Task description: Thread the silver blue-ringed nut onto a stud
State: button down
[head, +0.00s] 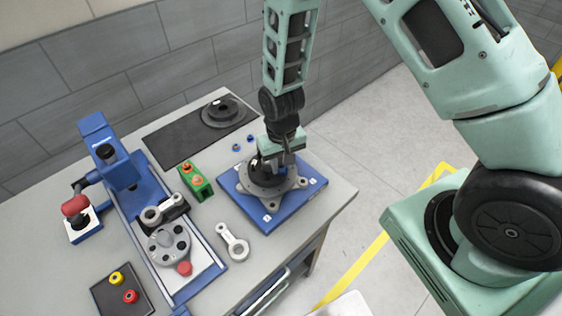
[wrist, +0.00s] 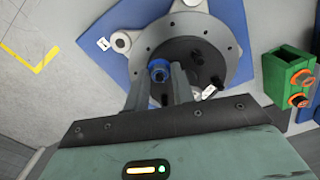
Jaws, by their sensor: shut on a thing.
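The silver blue-ringed nut (wrist: 158,70) is between the fingertips of my gripper (wrist: 160,76) in the wrist view, and the fingers are shut on it. In the head view my gripper (head: 279,164) points down over the black hub (head: 258,172) of the fixture. The nut lies over the hub's dark face, beside dark studs (wrist: 195,57) that stick up from it. I cannot tell whether a stud is under the nut or whether they touch. The grey flange (wrist: 145,48) with rounded lugs sits on a blue base plate (head: 247,205).
Two small blue-ringed nuts (head: 250,137) lie on the table behind the fixture. A green block with orange tops (head: 196,181) stands to its left. A grey link (head: 232,243) lies in front. A black disc (head: 223,112) rests on a dark mat (head: 170,140).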

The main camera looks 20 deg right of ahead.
jog(key=m, duration=0.3)
jog(key=shift+w+d+m, duration=0.3)
jog(key=shift+w+m, duration=0.1)
jog(key=c, duration=1.1)
grip_release()
jog(key=shift+d, duration=0.1)
jog(key=shift+w+r+p, duration=0.1)
jog(key=shift+r+p, duration=0.4)
jog(key=r+p, duration=0.5)
jog(key=r, duration=0.2)
jog(key=shift+a+p, duration=0.2)
jog(key=shift+p, duration=0.1)
jog(key=shift+s+f, duration=0.1)
jog(key=shift+s, duration=0.1)
